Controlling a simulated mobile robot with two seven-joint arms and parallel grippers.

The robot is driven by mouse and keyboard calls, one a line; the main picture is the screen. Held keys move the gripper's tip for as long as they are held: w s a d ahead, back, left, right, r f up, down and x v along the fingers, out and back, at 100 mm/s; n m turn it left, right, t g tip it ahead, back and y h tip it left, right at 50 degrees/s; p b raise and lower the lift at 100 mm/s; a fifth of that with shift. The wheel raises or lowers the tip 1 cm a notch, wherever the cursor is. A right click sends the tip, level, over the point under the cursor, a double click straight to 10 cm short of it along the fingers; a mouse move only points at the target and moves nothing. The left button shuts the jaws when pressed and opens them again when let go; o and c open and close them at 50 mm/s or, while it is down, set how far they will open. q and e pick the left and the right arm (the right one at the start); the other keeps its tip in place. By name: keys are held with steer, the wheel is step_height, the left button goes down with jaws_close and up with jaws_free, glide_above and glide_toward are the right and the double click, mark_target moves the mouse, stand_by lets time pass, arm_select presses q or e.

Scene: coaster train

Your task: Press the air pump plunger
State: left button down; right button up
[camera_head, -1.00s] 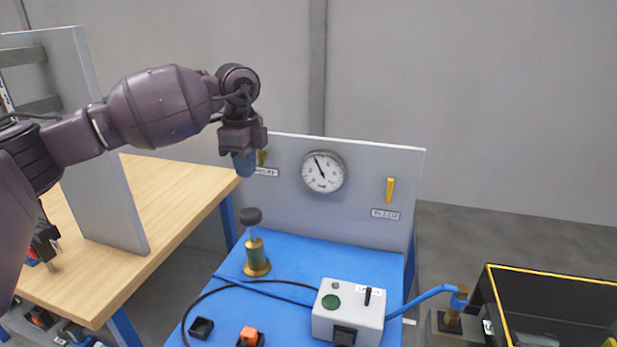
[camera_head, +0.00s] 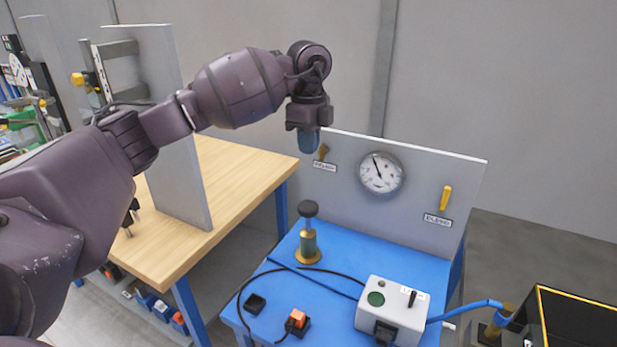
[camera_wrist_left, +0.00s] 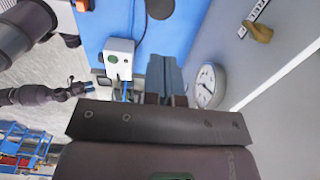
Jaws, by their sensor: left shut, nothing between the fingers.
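The air pump (camera_head: 308,243) is a brass cylinder standing upright on the blue bench, with a black plunger knob (camera_head: 308,209) raised on a thin rod. The dark round knob also shows near the top of the left wrist view (camera_wrist_left: 160,8). My left gripper (camera_head: 309,143) points down, well above the pump and apart from it, in front of the grey panel. Its blue fingers are shut and empty; they also show in the left wrist view (camera_wrist_left: 165,75). My right gripper (camera_wrist_left: 82,88) shows small in the left wrist view; its jaws are too small to read.
A white control box (camera_head: 391,309) with a green button, an orange switch (camera_head: 295,320) and cables sit on the blue bench (camera_head: 420,268). A wooden table (camera_head: 235,165) stands left.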

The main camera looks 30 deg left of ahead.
mark_target(308, 205)
arm_select(q)
step_height(308, 205, down, 12)
steer(key=shift+r+p, duration=0.1)
steer(key=shift+p, duration=0.45)
steer(key=shift+f, duration=0.85)
arm_select(e)
steer(key=shift+s+r, duration=0.1)
steer(key=shift+r, duration=0.5)
steer(key=shift+w+r, duration=0.1)
steer(key=shift+w, duration=0.1)
arm_select(q)
steer(key=shift+f, duration=0.2)
